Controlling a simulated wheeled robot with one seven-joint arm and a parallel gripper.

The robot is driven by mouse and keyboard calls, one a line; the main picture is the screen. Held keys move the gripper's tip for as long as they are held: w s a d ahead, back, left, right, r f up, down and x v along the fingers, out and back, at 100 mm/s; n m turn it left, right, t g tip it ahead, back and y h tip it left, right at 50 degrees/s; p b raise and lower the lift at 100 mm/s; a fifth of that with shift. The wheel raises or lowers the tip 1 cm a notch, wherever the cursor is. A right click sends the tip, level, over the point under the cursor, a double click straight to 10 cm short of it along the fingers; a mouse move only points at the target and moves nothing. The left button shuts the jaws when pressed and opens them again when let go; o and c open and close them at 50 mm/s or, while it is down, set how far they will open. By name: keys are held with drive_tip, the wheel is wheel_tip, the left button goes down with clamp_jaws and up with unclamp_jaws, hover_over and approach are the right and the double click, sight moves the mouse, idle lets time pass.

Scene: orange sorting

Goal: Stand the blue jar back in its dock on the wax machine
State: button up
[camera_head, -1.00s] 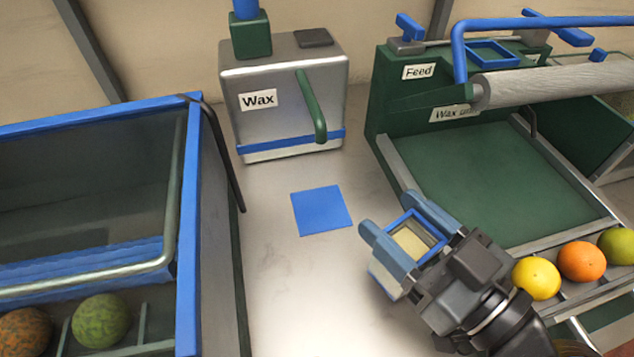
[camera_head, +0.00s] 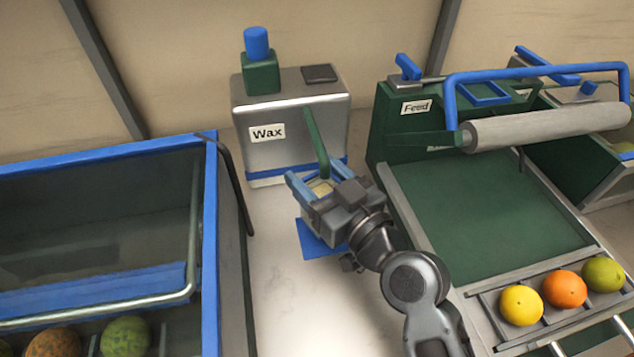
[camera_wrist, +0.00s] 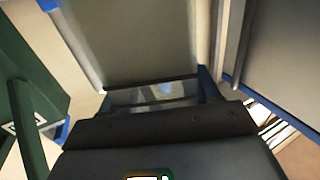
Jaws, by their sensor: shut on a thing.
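The grey wax machine (camera_head: 315,130), labelled "Wax", stands at the back. A blue cylindrical jar (camera_head: 257,43) stands upright on the green block (camera_head: 261,75) at its top left. My gripper (camera_head: 319,181) is in front of the machine, below and well apart from that jar. The wrist view shows my gripper's dark body, with the held container unclear.
A blue square pad (camera_head: 312,246) lies on the pale counter, partly under my gripper. The blue-framed bin (camera_head: 210,250) is at left. The green feed machine (camera_head: 400,130) and a rack with several fruits (camera_head: 520,305) are at right.

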drive_tip(key=shift+s+f, duration=0.1)
drive_tip(key=shift+f, duration=1.15)
drive_tip(key=shift+d+f+b, duration=0.1)
drive_tip(key=shift+f+b, duration=0.1)
drive_tip(key=shift+b, duration=0.25)
drive_tip(key=o, duration=1.3)
drive_tip(key=shift+p, duration=0.35)
drive_tip(key=shift+s+d+f, duration=0.15)
drive_tip(key=shift+s+f, duration=0.05)
drive_tip(key=shift+s, duration=0.05)
drive_tip(key=v, duration=0.7)
drive_tip(key=shift+d+r, duration=0.25)
drive_tip(key=shift+r, duration=0.15)
